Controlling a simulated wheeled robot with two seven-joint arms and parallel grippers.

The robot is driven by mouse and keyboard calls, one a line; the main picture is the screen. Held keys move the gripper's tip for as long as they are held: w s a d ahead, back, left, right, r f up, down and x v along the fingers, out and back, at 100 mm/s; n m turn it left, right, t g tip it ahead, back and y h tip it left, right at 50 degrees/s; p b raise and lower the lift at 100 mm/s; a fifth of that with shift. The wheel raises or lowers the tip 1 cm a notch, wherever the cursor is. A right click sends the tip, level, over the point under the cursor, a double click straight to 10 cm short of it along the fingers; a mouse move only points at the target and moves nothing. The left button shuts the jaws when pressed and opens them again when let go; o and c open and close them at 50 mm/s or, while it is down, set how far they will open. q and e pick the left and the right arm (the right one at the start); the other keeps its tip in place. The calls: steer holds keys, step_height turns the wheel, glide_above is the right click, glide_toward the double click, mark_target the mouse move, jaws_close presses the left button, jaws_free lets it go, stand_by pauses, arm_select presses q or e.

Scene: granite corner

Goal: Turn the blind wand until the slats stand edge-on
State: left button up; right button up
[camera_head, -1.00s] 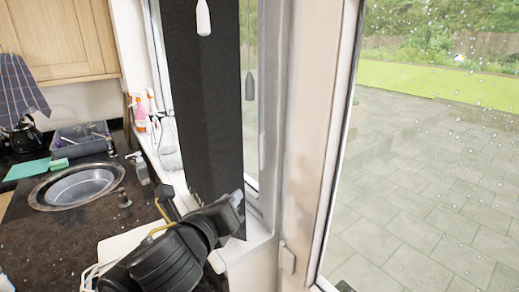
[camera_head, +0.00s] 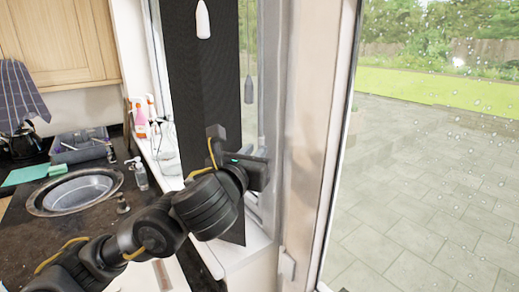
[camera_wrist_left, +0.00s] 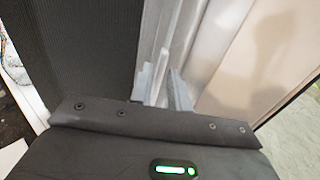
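The dark blind (camera_head: 205,85) hangs in the window as one tall, near-flat panel, and also fills the upper left of the left wrist view (camera_wrist_left: 75,50). Single slats cannot be made out. A white tapered piece (camera_head: 203,20), apparently the end of the wand, hangs before it at the top. My left gripper (camera_head: 260,153) is below and right of that piece, near the blind's right edge and the window frame. My right gripper is not in view.
A pale window post (camera_head: 305,130) stands right of the gripper. A grey tapered shape (camera_head: 249,90) shows at the glass. Spray bottles (camera_head: 140,118) stand on the sill, with a sink (camera_head: 45,205) and soap bottle (camera_head: 140,175) at left.

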mark_target(259, 147)
arm_select(q)
steer(key=shift+x, duration=1.55)
jaws_close()
steer(key=shift+d+n+y+b, duration=0.15)
steer(key=shift+n+y+b, duration=1)
steer(key=shift+y+b, duration=0.7)
steer(key=shift+d+n+y+b, duration=0.2)
steer(key=shift+n+y+b, duration=1)
steer(key=shift+y+b, duration=0.7)
steer(key=shift+d+n+y+b, duration=0.15)
steer(key=shift+n+y+b, duration=1)
steer(key=shift+y+b, duration=0.7)
steer(key=shift+r, duration=0.1)
